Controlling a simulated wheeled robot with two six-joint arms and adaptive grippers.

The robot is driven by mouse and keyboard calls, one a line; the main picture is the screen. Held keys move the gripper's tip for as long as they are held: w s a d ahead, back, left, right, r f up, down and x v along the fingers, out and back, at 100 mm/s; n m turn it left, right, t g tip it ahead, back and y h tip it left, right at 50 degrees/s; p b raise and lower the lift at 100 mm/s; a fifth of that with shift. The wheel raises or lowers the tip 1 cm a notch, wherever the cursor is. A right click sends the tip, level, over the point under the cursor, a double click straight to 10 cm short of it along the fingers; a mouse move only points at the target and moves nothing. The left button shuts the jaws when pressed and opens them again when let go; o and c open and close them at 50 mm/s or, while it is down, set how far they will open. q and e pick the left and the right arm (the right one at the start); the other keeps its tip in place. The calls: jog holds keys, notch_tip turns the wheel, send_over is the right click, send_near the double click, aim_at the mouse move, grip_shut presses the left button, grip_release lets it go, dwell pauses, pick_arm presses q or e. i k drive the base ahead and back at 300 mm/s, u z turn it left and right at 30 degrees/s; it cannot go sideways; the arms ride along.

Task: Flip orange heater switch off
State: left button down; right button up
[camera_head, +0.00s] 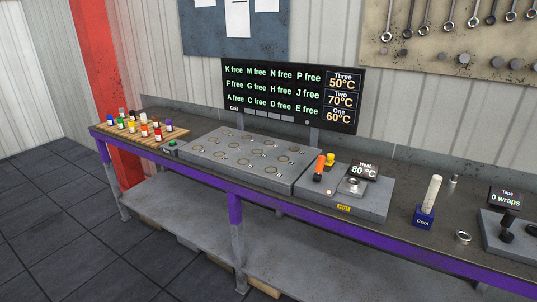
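The orange heater switch (319,166) stands up from the left part of the grey heater box (375,208) on the workbench. It looks like a short lever, nearly upright and leaning slightly right at its top. The view is too small to tell its on or off position from the lever alone. A small display (364,171) on the box reads "Heat 80 °C". A round metal heater seat (352,187) sits in front of the display. Neither of my grippers is in view.
A grey plate with round places (225,160) lies to the left, below a status board (290,95). A blue "Cool" stand with a pale rod (424,217) and a tape unit (493,240) are to the right.

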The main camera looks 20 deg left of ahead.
aim_at(317, 177)
jog(key=u, duration=0.3)
jog(key=i, duration=1.4)
jog(key=z, duration=0.7)
